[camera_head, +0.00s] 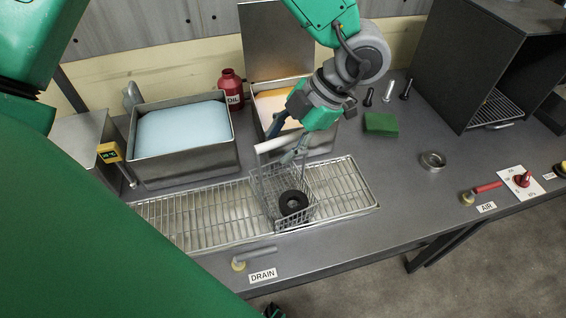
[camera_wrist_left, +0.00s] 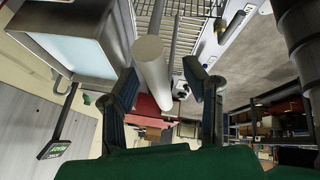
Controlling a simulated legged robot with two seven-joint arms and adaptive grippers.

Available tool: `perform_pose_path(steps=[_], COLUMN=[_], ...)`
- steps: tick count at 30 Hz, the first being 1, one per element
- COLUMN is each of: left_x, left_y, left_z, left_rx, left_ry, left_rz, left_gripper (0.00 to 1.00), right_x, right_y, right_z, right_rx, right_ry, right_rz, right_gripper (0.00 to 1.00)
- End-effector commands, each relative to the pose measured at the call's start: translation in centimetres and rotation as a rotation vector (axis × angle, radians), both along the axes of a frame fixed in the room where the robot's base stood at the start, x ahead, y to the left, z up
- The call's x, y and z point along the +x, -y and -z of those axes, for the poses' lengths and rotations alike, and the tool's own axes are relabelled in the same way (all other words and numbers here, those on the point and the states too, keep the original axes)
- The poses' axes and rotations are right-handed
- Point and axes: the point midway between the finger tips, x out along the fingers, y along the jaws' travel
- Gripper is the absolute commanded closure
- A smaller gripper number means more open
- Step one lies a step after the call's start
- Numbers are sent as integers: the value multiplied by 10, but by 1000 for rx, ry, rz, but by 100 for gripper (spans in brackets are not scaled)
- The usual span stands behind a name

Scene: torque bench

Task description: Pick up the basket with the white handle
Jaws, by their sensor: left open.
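The wire basket (camera_head: 268,190) stands on the metal drain grate and holds a black ring (camera_head: 293,203). Its white handle (camera_head: 277,144) rises above its far side. My left gripper (camera_head: 288,138) is open right at the handle, with its fingers pointing down toward the basket. In the left wrist view, the white handle (camera_wrist_left: 151,62) shows as a thick bar between the two open fingers (camera_wrist_left: 163,78), nearer the left one. I cannot tell whether a finger touches it. My right gripper is not in view.
The grate (camera_head: 190,212) spans the bench front. A tub of pale blue liquid (camera_head: 183,128) stands at left, with a second open tub (camera_head: 272,108) behind the gripper. A red oil bottle (camera_head: 231,88), green pad (camera_head: 381,124) and metal ring (camera_head: 433,160) stand around. Bench right of the grate is mostly clear.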

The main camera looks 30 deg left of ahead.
Motion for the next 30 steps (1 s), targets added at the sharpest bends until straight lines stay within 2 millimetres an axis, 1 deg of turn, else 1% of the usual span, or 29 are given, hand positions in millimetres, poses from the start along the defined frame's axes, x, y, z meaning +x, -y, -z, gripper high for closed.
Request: perform_pose_path(steps=[6,14,15,17,18,19,30], left_x=[0,0,0,0,0,0,0], left_y=[-1,-2,-2,-1,-1,-1,-1], left_z=[1,2,2,2,2,2,1], left_rx=[-1,-2,-1,-1,-1,-1,-1], left_ry=[0,-1,0,0,0,0,2], left_rz=[0,-1,0,0,0,0,0], left_gripper=[60,60,63,84,98,100,100], right_x=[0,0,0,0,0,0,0], right_y=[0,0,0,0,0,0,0], right_z=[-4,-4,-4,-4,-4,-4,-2], right_rx=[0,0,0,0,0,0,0], right_ry=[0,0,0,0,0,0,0], right_rz=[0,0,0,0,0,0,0], right_gripper=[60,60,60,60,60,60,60])
